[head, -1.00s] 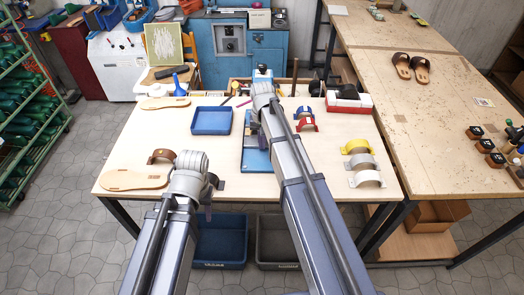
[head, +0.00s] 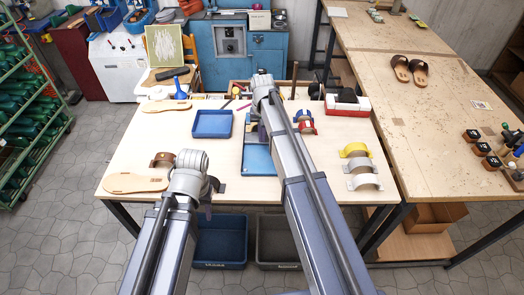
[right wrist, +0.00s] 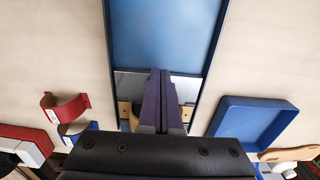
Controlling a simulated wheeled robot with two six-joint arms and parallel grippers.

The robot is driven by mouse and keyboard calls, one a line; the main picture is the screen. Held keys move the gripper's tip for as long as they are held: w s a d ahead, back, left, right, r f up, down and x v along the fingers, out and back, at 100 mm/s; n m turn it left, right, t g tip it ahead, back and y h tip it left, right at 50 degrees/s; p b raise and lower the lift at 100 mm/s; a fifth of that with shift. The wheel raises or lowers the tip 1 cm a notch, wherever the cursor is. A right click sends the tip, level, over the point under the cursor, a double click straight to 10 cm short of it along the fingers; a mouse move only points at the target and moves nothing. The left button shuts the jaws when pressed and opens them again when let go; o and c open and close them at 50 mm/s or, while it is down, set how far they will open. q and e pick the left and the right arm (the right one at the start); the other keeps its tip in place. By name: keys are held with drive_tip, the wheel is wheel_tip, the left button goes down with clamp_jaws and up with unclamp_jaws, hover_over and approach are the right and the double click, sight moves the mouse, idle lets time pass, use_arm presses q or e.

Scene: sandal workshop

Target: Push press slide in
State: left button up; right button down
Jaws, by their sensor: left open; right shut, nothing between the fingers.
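The blue press slide (head: 258,160) lies on the middle of the table, partly hidden under my right arm. In the right wrist view it is a long blue tray (right wrist: 165,35) with raised side edges and a metal plate (right wrist: 130,85) across it. My right gripper (right wrist: 161,72) is shut and empty, its purple fingers over the tray and the plate; I cannot tell whether they touch. A wooden part shows partly beside the fingers. The press body is mostly hidden by my arm in the head view. My left gripper (head: 209,211) is open near the table's front edge, mostly hidden by its wrist.
A blue bin (head: 212,124) stands left of the slide. Red and blue straps (head: 305,123) lie to the right, with yellow, grey and white straps (head: 362,163) farther right. A sandal sole (head: 136,183) and a brown strap (head: 162,159) lie at left.

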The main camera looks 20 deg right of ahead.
use_arm(q)
wheel_tip(320, 180, up, 5)
drive_tip(key=p, duration=0.3)
drive_tip(key=shift+f+p, duration=0.2)
drive_tip(key=shift+p, duration=0.2)
use_arm(e)
drive_tip(key=r, duration=0.4)
drive_tip(key=shift+s+a+r, duration=0.1)
drive_tip(key=shift+s+r, duration=0.15)
drive_tip(key=shift+r, duration=0.05)
